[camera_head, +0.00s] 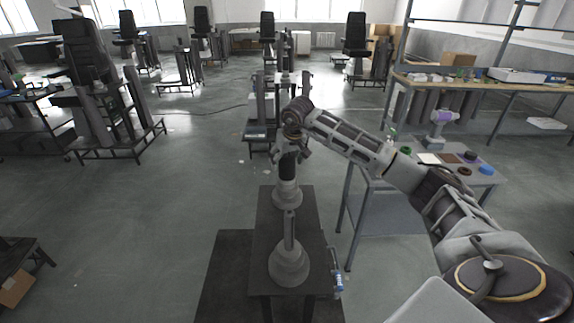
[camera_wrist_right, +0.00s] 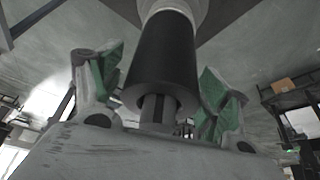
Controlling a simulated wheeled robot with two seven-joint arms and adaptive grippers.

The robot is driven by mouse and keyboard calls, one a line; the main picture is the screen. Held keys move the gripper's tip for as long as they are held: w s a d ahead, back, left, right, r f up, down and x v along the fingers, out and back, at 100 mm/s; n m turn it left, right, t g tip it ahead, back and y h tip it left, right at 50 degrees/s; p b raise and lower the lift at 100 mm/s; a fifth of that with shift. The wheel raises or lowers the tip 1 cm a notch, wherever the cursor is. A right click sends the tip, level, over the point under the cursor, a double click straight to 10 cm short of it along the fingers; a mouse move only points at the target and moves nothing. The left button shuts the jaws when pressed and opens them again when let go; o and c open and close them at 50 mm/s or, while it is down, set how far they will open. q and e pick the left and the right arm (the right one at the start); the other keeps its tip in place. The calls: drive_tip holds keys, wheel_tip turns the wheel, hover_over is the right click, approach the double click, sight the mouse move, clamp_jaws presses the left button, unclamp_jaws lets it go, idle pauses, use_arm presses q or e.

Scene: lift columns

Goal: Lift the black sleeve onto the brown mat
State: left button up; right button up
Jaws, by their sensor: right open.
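The black sleeve (camera_wrist_right: 163,60) is a dark cylinder around a grey post (camera_wrist_right: 158,110), whose end shows out of it in the right wrist view. In the head view the sleeve (camera_head: 287,170) is upright above a pale conical base (camera_head: 287,198), partly hidden by my gripper. My right gripper (camera_head: 291,143) is over the top of this column. In the wrist view its green-padded fingers (camera_wrist_right: 158,88) are spread, one on each side of the sleeve, with gaps visible. The brown mat (camera_head: 448,158) lies on the side table at the right. My left gripper is out of view.
A second pale base with a bare post (camera_head: 289,262) stands nearer on the dark stand (camera_head: 267,235). The side table (camera_head: 395,186) also holds a white square (camera_head: 428,158), a green ring (camera_head: 405,150), a blue ring (camera_head: 486,170) and other small things. Open floor lies left of the stand.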

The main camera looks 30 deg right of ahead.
drive_tip(key=shift+w+f, duration=0.15)
drive_tip(key=shift+f, duration=0.2)
drive_tip(key=shift+w+f, duration=0.1)
drive_tip(key=shift+f, duration=0.1)
drive_tip(key=shift+c, duration=0.3)
drive_tip(key=c, duration=0.7)
drive_tip(key=shift+r, duration=0.1)
drive_tip(key=c, duration=0.4)
drive_tip(key=shift+c, duration=0.2)
drive_tip(key=shift+r, duration=1.05)
use_arm(q)
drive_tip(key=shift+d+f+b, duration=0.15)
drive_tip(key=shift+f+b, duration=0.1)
drive_tip(key=shift+b, duration=0.05)
use_arm(e)
wheel_tip(320, 180, up, 16)
